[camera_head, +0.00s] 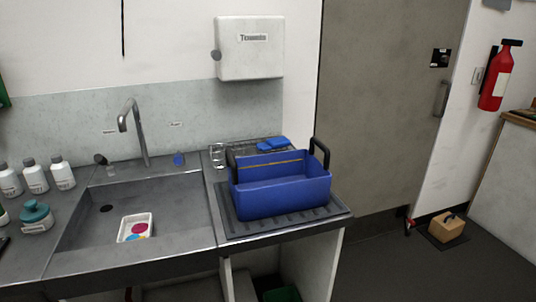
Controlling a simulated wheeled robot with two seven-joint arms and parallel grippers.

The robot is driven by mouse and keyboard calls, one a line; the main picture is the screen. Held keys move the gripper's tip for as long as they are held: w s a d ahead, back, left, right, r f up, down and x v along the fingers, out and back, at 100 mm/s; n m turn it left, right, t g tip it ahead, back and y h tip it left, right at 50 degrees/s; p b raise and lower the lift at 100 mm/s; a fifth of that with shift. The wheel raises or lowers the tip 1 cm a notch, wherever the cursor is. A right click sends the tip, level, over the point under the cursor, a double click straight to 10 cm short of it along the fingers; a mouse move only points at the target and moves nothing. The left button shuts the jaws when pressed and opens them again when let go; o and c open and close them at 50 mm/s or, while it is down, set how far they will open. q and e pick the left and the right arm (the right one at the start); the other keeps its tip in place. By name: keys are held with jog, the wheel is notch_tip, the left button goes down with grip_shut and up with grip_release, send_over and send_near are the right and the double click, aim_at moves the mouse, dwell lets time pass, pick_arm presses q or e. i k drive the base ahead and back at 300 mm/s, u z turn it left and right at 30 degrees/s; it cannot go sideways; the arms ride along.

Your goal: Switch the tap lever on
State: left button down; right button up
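A grey metal tap (144,145) with a curved spout stands at the back edge of the sink (185,212). A small dark lever-like handle (101,159) sits to its left. Small labels are on the wall panel above both handles, too small to read. No water shows under the spout. Neither of my grippers is in view.
A white tray (122,232) with coloured discs lies in the sink. Several white bottles (35,177) and a teal-lidded jar (37,217) stand left of it. A blue carrier (283,190) with black handles stands on the ribbed drainer at right. The sink front is clear.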

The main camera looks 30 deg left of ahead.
aim_at(178, 157)
jog(key=z, duration=1)
jog(key=k, duration=0.7)
jog(key=u, duration=1.4)
